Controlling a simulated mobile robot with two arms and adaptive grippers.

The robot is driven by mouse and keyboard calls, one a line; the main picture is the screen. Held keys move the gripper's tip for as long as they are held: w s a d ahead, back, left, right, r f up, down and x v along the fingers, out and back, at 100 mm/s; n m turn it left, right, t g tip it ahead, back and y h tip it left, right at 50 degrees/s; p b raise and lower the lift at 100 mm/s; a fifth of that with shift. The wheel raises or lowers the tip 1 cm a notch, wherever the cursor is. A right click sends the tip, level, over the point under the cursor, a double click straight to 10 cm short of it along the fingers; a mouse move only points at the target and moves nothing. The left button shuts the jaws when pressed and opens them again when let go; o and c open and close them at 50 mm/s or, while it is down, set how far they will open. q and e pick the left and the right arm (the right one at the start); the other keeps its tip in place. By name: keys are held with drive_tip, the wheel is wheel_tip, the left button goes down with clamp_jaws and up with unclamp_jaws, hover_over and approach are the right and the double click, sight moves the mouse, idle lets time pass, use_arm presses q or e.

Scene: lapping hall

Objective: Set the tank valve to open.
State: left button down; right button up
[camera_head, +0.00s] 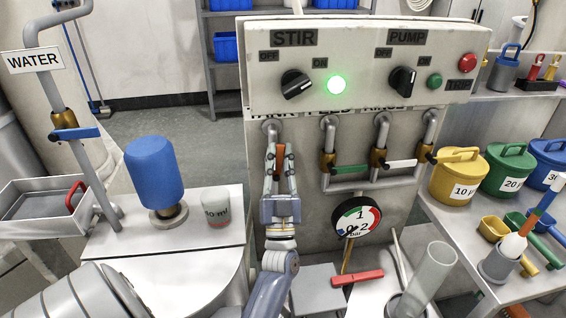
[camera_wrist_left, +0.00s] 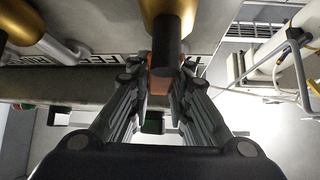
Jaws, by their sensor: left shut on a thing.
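The tank valve is the leftmost of the valves under the panel, on the pipe (camera_head: 270,132) below the partly hidden "TANK" label. Its orange lever (camera_head: 280,160) is between the fingers of my left gripper (camera_head: 279,150). The lever looks upright, roughly in line with the pipe. In the left wrist view, the fingers close around the orange lever (camera_wrist_left: 160,84), just below a dark stem and a brass body (camera_wrist_left: 166,18). The fingers hide much of the lever and valve body in the head view. My right gripper is not in view.
To the right are the feed valve with a green lever (camera_head: 350,169) and the rinse valve with a white lever (camera_head: 400,163), both levers near level. A pressure gauge (camera_head: 356,220) sits below them.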

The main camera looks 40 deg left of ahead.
use_arm(q)
drive_tip(key=shift+s+a+n+g+y, duration=0.15)
drive_tip(key=shift+n+g+y, duration=0.45)
drive_tip(key=shift+n+y, duration=0.15)
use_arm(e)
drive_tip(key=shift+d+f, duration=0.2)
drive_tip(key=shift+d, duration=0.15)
use_arm(q)
drive_tip(key=c, duration=1.5)
unclamp_jaws()
drive_tip(key=shift+h, duration=0.25)
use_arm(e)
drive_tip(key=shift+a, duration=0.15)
use_arm(q)
drive_tip(key=shift+r+m+t, duration=0.1)
drive_tip(key=shift+m+t, duration=0.15)
drive_tip(key=shift+t, duration=0.05)
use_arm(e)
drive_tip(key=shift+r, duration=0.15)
